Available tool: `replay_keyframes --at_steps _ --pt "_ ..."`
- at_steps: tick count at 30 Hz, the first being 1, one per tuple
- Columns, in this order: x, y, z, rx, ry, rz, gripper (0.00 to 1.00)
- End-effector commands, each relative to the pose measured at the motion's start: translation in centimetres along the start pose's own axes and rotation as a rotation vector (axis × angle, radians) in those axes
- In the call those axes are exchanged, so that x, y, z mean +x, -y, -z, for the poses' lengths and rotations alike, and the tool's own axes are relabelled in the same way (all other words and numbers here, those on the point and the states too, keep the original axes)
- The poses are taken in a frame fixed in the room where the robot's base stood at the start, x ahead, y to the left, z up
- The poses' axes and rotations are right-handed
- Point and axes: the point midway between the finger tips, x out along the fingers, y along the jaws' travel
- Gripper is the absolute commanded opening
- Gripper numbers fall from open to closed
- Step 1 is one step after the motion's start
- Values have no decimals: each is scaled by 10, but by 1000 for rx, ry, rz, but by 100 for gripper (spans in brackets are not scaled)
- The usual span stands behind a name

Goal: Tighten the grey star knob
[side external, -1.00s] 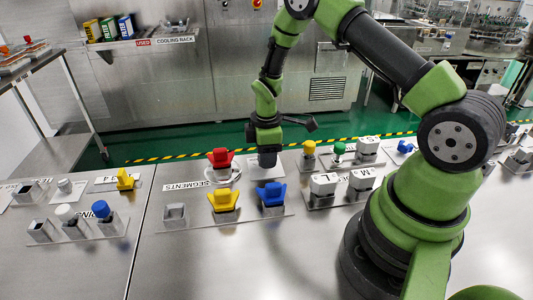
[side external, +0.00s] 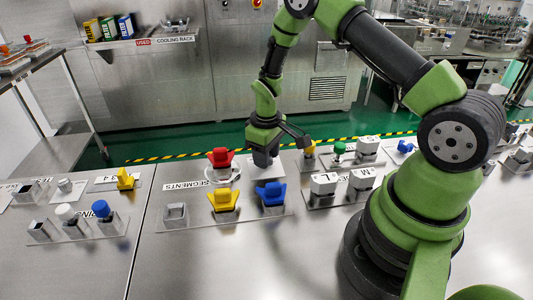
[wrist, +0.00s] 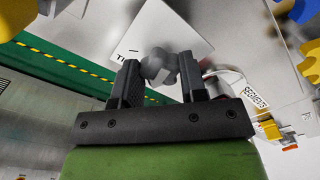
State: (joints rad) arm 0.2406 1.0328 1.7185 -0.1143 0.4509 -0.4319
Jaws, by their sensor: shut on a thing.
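The grey star knob (wrist: 158,60) shows in the wrist view between the two dark fingers, standing on a white plate (wrist: 162,30) with partly hidden lettering. My gripper (wrist: 158,75) is shut on the knob. In the side external view my gripper (side external: 264,158) points down at the back of the middle bench, just right of the red part. The knob is hidden there behind the fingers, so how far it is screwed down cannot be told.
A red part (side external: 221,157) stands close on the left. Yellow (side external: 223,199) and blue (side external: 271,194) parts stand in front. A yellow knob (side external: 309,149) and a green knob (side external: 339,149) are to the right. The bench front is clear.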

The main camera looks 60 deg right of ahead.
Motion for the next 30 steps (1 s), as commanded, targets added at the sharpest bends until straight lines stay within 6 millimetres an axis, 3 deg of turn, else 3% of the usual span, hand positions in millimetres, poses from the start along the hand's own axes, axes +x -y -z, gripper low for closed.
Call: replay_keyframes --at_steps 30 --pt "-1 3 1 960 4 0 15"
